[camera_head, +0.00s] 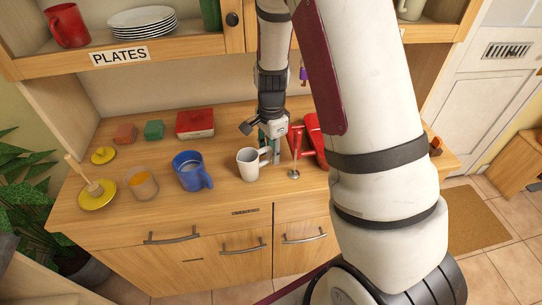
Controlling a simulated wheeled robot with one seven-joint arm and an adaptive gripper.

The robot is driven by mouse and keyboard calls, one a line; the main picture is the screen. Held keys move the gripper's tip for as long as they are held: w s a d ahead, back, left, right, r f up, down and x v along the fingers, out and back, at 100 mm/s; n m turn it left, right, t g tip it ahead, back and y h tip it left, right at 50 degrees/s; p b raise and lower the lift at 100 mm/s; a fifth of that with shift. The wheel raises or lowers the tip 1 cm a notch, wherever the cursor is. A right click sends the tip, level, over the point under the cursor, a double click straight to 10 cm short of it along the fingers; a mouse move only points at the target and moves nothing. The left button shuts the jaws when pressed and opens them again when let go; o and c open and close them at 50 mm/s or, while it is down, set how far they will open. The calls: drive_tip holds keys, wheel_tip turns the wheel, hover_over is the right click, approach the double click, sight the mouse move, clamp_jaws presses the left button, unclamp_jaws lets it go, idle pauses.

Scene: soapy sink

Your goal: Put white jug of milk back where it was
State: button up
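A white jug (249,165) with a handle on its right side stands upright on the wooden counter, near the front edge. Its inside looks grey, and I cannot make out milk in it. My gripper (269,152) points down at the jug's right side, close to the handle. The fingers are small and partly hidden by the jug, so I cannot tell whether they grip the handle.
A blue mug (189,171) stands left of the jug, then a glass with orange contents (142,184). A red stand (296,151) and red object (316,135) are close on the right. A red butter dish (195,123) is behind.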

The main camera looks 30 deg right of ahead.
wheel_tip(320, 180, up, 9)
drive_tip(key=shift+r, duration=0.1)
drive_tip(key=shift+s+a+r, duration=0.1)
drive_tip(key=shift+r, duration=0.55)
drive_tip(key=s+a+r+n+t, duration=0.2)
drive_tip(key=s+a+r+n, duration=0.1)
drive_tip(key=s+r+n, duration=0.5)
drive_tip(key=s+a+r+n+t, duration=0.3)
drive_tip(key=s+r+n, duration=0.6)
drive_tip(key=s, duration=0.4)
drive_tip(key=shift+a+r, duration=0.2)
drive_tip(key=shift+a, duration=0.45)
